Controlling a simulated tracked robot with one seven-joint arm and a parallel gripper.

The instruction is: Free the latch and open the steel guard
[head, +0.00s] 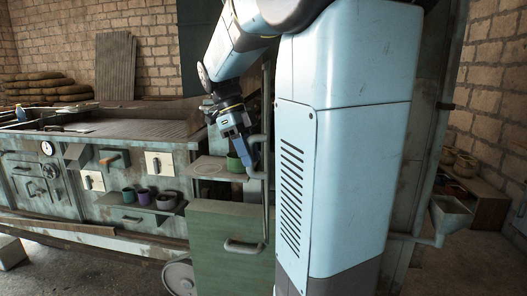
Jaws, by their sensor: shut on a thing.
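My gripper (248,167) points down and to the right at the middle of the head view, left of my own column. It is shut at the end of a grey bent bar (257,176), which joins a tall thin upright rod (266,205). The fingertips are small, so the exact grip is hard to see. Below stands a green panel (225,222) with a grey handle (242,246); it looks closed. I cannot tell for sure which part is the latch or whether this panel is the steel guard.
A round grey item (179,277) lies low beside the green panel.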

